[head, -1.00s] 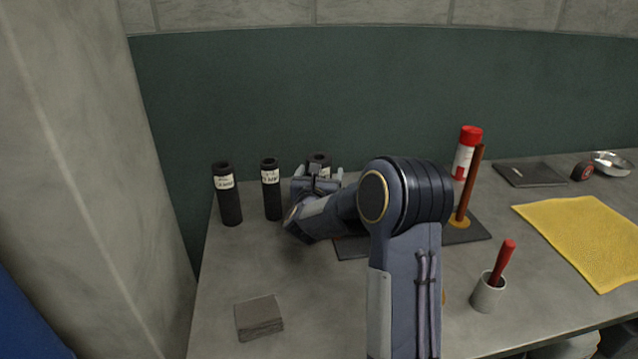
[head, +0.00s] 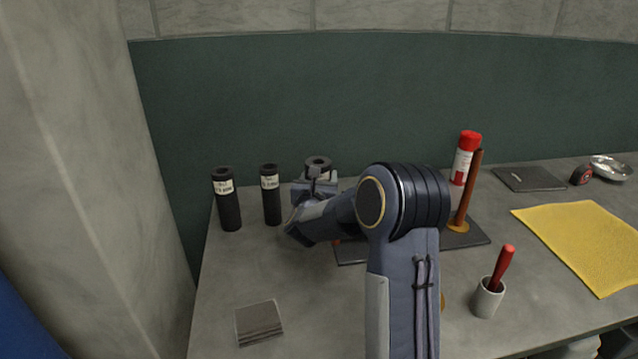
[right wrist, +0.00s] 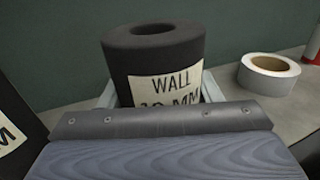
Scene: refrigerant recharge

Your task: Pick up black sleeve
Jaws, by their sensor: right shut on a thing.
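Three black sleeves with pale labels stand upright on the grey table in the head view: a left one (head: 227,205), a middle one (head: 270,200) and a third (head: 318,162). My right gripper (head: 316,178) is at the third sleeve, hiding most of its lower part. In the right wrist view this sleeve (right wrist: 153,55) stands between the two fingers, its label reading "WALL" with a partly hidden size in MM. The gripper (right wrist: 160,97) is shut on it. I cannot see the sleeve's foot. My left gripper is not in view.
A white tape roll (right wrist: 270,75) lies right of the held sleeve. A red-capped can (head: 465,158) and a brown rod (head: 467,190) stand farther right.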

